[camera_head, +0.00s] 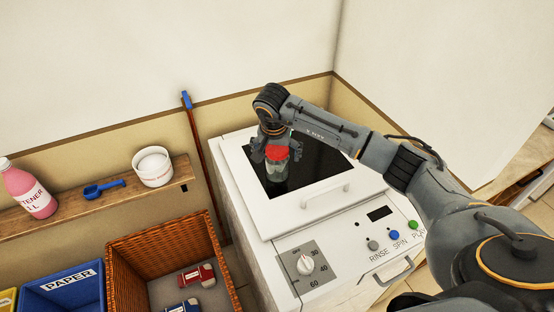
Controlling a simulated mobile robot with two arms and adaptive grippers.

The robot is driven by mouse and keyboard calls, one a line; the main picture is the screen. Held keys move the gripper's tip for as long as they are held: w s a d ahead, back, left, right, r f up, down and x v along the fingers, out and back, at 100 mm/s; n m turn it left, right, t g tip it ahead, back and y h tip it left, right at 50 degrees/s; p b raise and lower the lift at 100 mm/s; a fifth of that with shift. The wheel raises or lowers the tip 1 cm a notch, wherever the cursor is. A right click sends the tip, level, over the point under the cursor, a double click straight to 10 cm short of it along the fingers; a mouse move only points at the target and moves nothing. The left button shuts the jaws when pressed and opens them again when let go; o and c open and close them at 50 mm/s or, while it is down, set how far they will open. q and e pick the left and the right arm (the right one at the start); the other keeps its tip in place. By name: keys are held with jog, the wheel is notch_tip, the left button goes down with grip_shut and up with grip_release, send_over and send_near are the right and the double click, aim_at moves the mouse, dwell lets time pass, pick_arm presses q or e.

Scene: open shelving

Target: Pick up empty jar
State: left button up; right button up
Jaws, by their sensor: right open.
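The empty jar (277,168) is clear with a red lid. It stands upright on the dark glass lid of the white washing machine (262,217). My right gripper (277,153) points down over the jar from above, with its fingers apart on either side of the red lid. Whether the fingers touch the jar cannot be told. My left gripper is not in view.
A wooden shelf (87,206) at left holds a pink softener bottle (31,190), a blue scoop (103,188) and a white tub (153,166). Below are a wicker basket (150,230) with toy cars and a blue PAPER bin (62,293). A broom handle (198,150) leans against the wall behind.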

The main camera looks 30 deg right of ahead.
jog(key=x, duration=0.3)
jog(key=shift+w+d+f+p, duration=0.1)
jog(key=shift+d+f+p, duration=0.05)
jog(key=shift+p, duration=0.25)
jog(key=c, duration=1.4)
